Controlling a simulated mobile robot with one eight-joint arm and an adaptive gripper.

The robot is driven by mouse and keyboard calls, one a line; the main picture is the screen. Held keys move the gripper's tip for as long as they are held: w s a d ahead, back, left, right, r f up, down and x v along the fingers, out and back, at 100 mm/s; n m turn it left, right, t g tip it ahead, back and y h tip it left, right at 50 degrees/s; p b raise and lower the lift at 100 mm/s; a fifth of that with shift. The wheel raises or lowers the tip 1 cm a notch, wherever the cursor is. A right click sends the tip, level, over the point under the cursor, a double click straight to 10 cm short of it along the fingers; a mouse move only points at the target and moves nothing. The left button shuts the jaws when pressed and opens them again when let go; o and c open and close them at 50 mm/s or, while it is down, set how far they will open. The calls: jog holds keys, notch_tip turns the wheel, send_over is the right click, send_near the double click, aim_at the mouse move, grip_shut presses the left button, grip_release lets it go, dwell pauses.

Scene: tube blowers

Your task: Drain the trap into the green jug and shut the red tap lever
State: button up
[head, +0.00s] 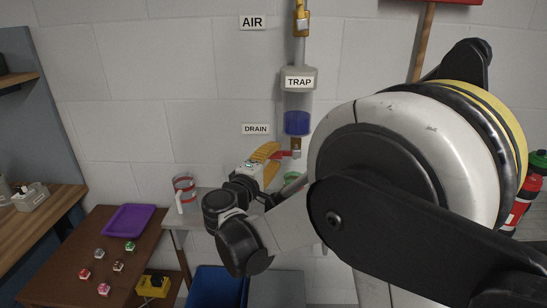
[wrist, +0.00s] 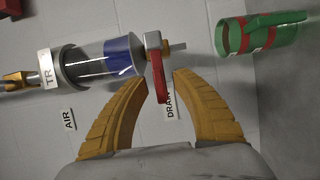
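The trap (head: 299,80) hangs on the wall, a clear cylinder with blue liquid (head: 297,122) in its lower part. In the wrist view the trap (wrist: 85,65) appears turned sideways. Below it is the drain valve (wrist: 153,42) with a red tap lever (wrist: 159,82), which lies crosswise to the pipe; in the head view it points left. The green jug (wrist: 236,38), with red bands, stands below the outlet and is mostly hidden in the head view. No stream shows between them. My gripper (wrist: 161,80) is open, its yellow fingers on either side of the lever with gaps visible.
A red-and-white container (head: 184,188) stands on the grey bench at left. A brown table (head: 60,265) holds a purple tray (head: 128,219) and several small colored blocks. A blue bin (head: 215,287) is below. My arm hides much of the right side.

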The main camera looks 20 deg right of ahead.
aim_at(276, 154)
grip_shut()
jog(key=shift+r+p, duration=0.2)
jog(key=shift+p, duration=0.1)
jog(key=shift+r+m+y+p, duration=0.4)
jog(key=shift+r+m+p, duration=0.2)
jog(key=shift+m+p, duration=0.3)
jog(key=m+p, duration=0.1)
jog(key=r+m+p, duration=0.1)
jog(key=shift+s+d+r+g+y+p, duration=0.1)
jog(key=shift+d+r+g+y+p, duration=0.2)
jog(key=shift+g+p, duration=0.1)
jog(key=r+m+y+p, duration=0.1)
jog(key=d+m+y+p, duration=0.1)
jog(key=m+p, duration=0.1)
jog(key=shift+s+d+r+m+g, duration=0.1)
jog(key=shift+s+r+m+g, duration=0.1)
jog(key=shift+r+m+g, duration=0.15)
jog(key=shift+s+d+r+m+y+p, duration=0.15)
jog(key=shift+d+r+m+y+p, duration=0.2)
jog(key=shift+m+p, duration=0.3)
jog(key=shift+s+d+r+m+y+p, duration=0.1)
jog(key=shift+d+m+y+p, duration=0.35)
jog(key=shift+m+p, duration=0.2)
